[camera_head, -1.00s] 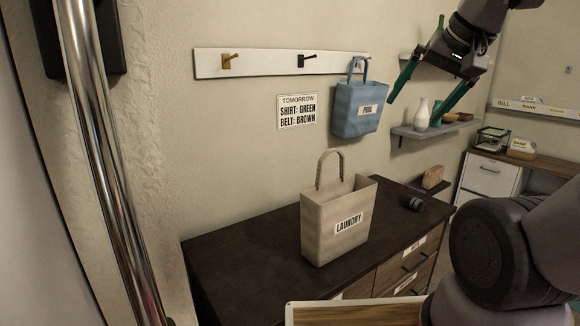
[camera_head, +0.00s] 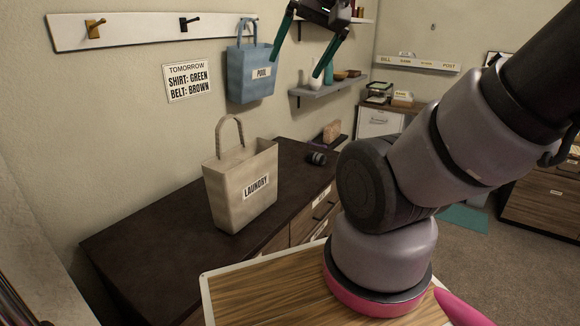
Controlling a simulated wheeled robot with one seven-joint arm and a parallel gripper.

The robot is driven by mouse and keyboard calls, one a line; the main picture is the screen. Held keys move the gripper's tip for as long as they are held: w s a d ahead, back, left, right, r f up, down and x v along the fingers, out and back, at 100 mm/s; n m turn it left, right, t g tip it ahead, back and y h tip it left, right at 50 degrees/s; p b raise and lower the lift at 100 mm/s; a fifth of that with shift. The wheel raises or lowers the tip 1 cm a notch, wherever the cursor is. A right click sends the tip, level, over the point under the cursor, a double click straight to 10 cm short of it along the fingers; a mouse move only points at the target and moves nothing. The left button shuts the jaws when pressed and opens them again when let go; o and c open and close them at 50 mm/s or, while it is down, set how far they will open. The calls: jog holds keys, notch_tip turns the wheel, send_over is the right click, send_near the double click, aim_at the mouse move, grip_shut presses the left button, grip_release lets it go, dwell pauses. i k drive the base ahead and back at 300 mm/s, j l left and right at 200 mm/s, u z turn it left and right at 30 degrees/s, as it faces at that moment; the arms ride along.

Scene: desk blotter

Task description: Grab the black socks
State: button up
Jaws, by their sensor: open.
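A small dark rolled bundle (camera_head: 317,158) lies on the dark dresser top (camera_head: 140,240), right of the laundry bag. It looks like rolled black socks, but it is too small to be sure. My gripper (camera_head: 294,68) is at the top of the view, with its two teal fingers spread apart and pointing down. Nothing is between them. It is well above the dresser and apart from the bundle, in front of the wall near the pool bag.
A beige laundry bag (camera_head: 240,190) stands on the dresser. A blue pool bag (camera_head: 250,75) hangs from the hook rail (camera_head: 140,26). A shelf (camera_head: 325,88) holds vases. A brown pouch (camera_head: 332,131) lies behind the bundle. My arm covers the right middle.

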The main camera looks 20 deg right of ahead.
aim_at(315, 158)
jog(key=l, duration=0.25)
jog(key=i+l+z, duration=0.15)
jog(key=l, duration=0.15)
jog(key=i+l+z, duration=0.2)
jog(key=i+l, duration=0.2)
